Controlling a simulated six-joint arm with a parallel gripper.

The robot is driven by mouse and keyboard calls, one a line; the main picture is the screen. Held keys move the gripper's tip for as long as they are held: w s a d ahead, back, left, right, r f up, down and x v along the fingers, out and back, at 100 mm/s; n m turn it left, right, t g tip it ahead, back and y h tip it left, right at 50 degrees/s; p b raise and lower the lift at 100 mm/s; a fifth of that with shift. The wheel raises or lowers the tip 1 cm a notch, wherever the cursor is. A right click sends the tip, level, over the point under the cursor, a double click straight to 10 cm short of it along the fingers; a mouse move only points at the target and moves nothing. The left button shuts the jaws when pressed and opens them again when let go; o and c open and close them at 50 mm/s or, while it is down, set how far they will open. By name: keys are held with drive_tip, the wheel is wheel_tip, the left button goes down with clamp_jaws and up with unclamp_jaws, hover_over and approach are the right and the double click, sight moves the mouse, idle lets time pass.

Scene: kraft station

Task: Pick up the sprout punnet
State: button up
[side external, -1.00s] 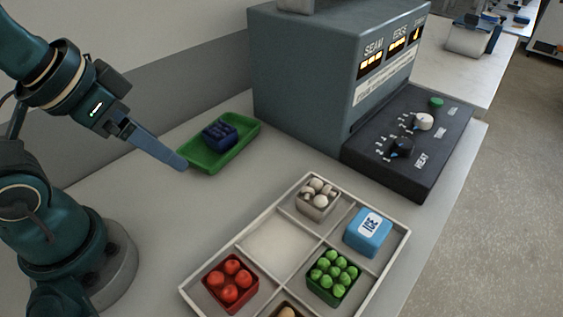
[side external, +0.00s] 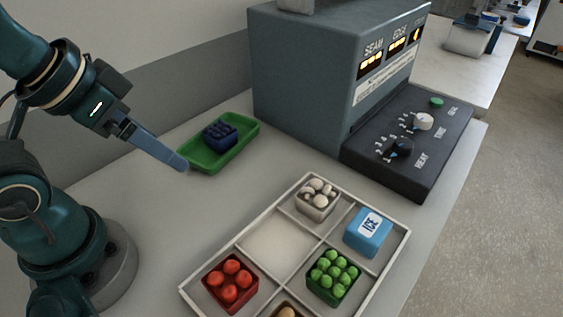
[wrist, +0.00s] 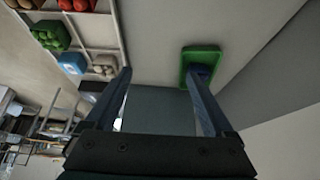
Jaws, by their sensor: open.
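The sprout punnet (side external: 332,277), a dark green box of round bright green sprouts, sits in a compartment at the right side of the pale divided tray (side external: 240,246). In the wrist view the sprout punnet (wrist: 50,36) is at the upper left. My gripper (side external: 184,166) is up to the left, well apart from the punnet, by the near end of the green dish. In the wrist view its two fingers (wrist: 162,74) are spread with nothing held between them.
The tray also holds a red tomato punnet (side external: 230,282), a mushroom punnet (side external: 317,198), a blue ICE box (side external: 368,232) and a partly cut-off brown punnet (side external: 286,310). One compartment is empty. A green dish (side external: 196,160) holds a dark blue punnet (side external: 220,132). A grey machine (side external: 300,90) stands behind.

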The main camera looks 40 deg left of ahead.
wheel_tip(320, 180, up, 5)
drive_tip(key=n+g+h, duration=0.6)
drive_tip(key=n+h, duration=0.8)
drive_tip(key=n, duration=0.4)
hover_over(317, 261)
drive_tip(key=a, duration=0.2)
drive_tip(key=shift+y, duration=0.3)
drive_tip(key=f, duration=1.7)
drive_tip(key=shift+w+a+f, duration=0.2)
drive_tip(key=shift+a+f, duration=0.05)
drive_tip(key=shift+f, duration=0.1)
drive_tip(key=shift+d+f, duration=0.1)
drive_tip(key=shift+f, duration=0.3)
drive_tip(key=shift+x, duration=2.5)
